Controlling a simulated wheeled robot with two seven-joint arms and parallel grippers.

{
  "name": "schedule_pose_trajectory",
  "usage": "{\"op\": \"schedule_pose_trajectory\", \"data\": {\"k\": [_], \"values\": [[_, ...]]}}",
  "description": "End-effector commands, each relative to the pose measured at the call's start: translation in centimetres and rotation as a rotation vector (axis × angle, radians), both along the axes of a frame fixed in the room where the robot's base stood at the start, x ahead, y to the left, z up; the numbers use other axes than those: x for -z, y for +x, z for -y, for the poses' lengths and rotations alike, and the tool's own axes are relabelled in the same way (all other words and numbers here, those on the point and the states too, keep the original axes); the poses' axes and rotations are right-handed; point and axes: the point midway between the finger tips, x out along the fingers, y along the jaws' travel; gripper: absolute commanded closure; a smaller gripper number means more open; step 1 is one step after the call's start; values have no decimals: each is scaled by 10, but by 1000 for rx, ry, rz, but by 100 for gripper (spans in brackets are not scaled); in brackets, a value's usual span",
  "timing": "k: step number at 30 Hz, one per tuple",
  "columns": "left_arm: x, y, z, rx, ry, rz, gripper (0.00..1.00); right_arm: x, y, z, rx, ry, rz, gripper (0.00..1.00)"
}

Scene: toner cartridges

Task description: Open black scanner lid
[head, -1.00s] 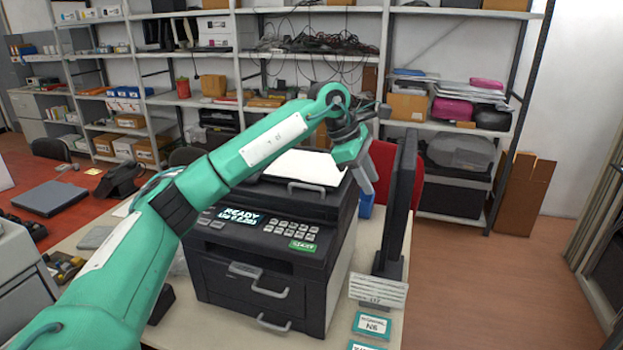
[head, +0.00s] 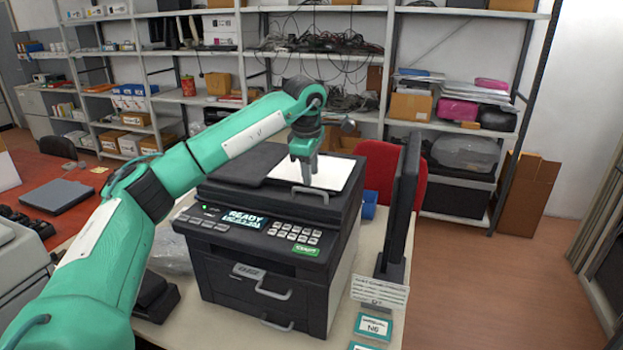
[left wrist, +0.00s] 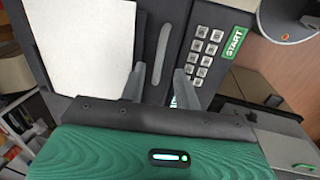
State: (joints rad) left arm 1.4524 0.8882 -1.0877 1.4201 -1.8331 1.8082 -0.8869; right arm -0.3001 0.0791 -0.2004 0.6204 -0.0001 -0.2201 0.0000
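The black scanner lid (head: 236,166) lies shut on top of the black printer (head: 225,270), with a white sheet (head: 335,171) on it. A grey bar handle (head: 316,194) sits at the lid's front edge. My left gripper (head: 304,180) points down just above the handle. In the left wrist view its two fingers (left wrist: 160,74) are apart with nothing between them, and the handle (left wrist: 163,52) shows just beyond the tips. I cannot tell whether a finger touches it. My right gripper is in neither view.
The keypad and READY display (head: 243,217) lie in front of the lid. A thin black monitor (head: 405,205) stands close on the right. A red chair (head: 378,168) and loaded shelves (head: 455,126) are behind. A dark device (head: 155,297) sits left of the printer.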

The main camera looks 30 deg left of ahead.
Motion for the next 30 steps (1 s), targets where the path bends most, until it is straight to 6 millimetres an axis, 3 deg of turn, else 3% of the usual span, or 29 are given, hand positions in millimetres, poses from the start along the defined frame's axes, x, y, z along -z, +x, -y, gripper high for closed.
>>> {"op": "schedule_pose_trajectory", "data": {"k": [9,19,24,30], "values": [[38,7,-1,1,-1,0,68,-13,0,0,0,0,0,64],[43,7,-1,1,-1,1,68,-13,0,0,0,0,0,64],[42,7,-1,1,-1,1,99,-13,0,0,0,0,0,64],[42,7,-1,1,-1,1,100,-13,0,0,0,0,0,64]]}}
